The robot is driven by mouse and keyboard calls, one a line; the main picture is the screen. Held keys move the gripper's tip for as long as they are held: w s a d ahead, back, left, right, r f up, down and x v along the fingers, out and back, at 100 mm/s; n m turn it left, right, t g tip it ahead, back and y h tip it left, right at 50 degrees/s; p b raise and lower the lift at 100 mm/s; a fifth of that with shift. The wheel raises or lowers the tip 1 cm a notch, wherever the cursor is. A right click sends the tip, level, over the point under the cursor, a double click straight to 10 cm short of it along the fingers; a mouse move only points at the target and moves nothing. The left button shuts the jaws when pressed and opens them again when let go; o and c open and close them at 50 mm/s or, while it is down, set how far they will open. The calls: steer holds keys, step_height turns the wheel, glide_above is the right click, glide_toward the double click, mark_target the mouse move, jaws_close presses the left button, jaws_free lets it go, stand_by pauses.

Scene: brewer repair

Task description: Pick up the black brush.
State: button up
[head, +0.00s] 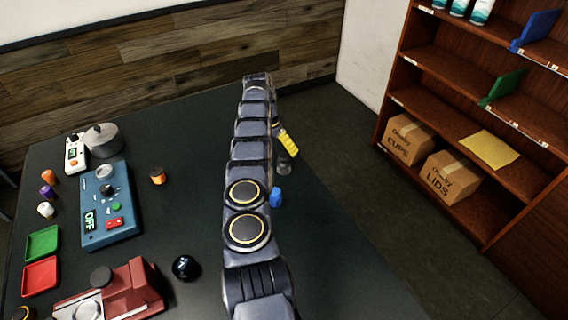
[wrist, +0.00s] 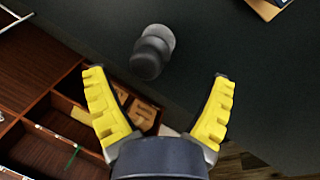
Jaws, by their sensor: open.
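A dark, rounded object with a lighter grey end (wrist: 150,52), which looks like the black brush, is on the dark table in the wrist view. In the head view a small grey-black thing (head: 284,167) beside my gripper seems to be the same object, partly hidden by the arm. My gripper (wrist: 158,85) is open, its yellow fingers spread wide and empty. The object is ahead of the gap between the fingertips, apart from both. In the head view only one yellow finger (head: 289,143) shows clearly, near the table's right edge.
A blue item (head: 276,197) stands right of my arm. A black round object (head: 186,268), a red machine (head: 130,290), a blue device (head: 108,205) and red and green trays (head: 42,243) are on the left. Shelves (head: 470,130) with boxes stand beyond the table's right edge.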

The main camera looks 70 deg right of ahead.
mark_target(283, 163)
steer(key=x, duration=0.5)
steer(key=shift+s+a+r, duration=0.1)
steer(key=shift+s+a, duration=0.1)
steer(key=shift+s, duration=0.1)
steer(key=c, duration=1.3)
